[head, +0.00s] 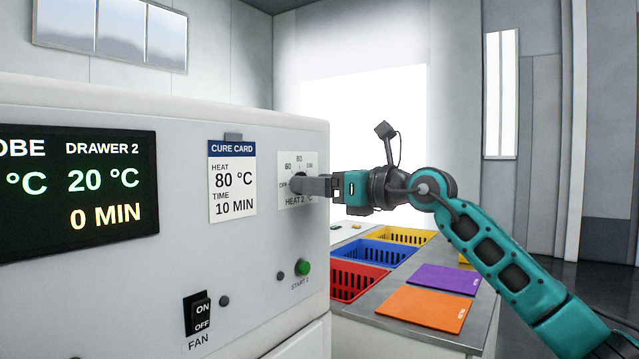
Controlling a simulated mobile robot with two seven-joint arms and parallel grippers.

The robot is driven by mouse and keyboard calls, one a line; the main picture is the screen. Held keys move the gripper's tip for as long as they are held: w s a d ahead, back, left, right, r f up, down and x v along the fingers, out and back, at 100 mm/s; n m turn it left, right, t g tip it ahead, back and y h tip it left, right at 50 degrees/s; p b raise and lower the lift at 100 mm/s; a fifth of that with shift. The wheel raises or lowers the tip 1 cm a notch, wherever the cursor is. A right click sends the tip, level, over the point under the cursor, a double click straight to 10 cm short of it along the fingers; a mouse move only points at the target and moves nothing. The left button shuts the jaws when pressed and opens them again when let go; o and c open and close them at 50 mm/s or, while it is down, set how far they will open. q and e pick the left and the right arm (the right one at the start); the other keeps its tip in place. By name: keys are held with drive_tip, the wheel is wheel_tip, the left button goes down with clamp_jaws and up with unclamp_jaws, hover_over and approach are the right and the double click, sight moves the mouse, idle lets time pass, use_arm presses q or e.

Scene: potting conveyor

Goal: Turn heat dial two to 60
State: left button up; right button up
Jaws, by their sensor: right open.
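Heat dial two (297,182) is a dark knob on a white plate marked HEAT 2, with OFF, 60, 80 and a partly unreadable mark around it. It is on the right part of the machine's front panel. My right gripper (307,185) reaches in from the right with its fingers at the dial. Its jaws are open. The fingers cover much of the knob, so its pointer and any contact cannot be made out. My left gripper is out of view.
The panel (255,260) also bears a cure card (232,180) reading 80 °C and 10 MIN, a green start button (303,267), a fan switch (198,312) and a display (75,190) showing 20 °C, 0 MIN. Right, a table holds red (352,288), blue and yellow crates.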

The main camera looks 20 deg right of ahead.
drive_tip(key=c, duration=1.1)
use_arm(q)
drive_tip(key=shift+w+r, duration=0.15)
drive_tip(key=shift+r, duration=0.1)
use_arm(e)
drive_tip(key=shift+o, duration=0.2)
use_arm(q)
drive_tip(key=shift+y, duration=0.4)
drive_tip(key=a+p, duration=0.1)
drive_tip(key=p, duration=0.1)
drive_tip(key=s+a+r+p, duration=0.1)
drive_tip(key=p, duration=0.1)
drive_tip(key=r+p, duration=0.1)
drive_tip(key=p, duration=0.1)
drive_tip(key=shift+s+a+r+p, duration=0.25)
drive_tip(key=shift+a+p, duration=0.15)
use_arm(e)
drive_tip(key=m, duration=0.8)
drive_tip(key=shift+m, duration=0.3)
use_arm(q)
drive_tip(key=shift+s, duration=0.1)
use_arm(e)
drive_tip(key=shift+f, duration=0.1)
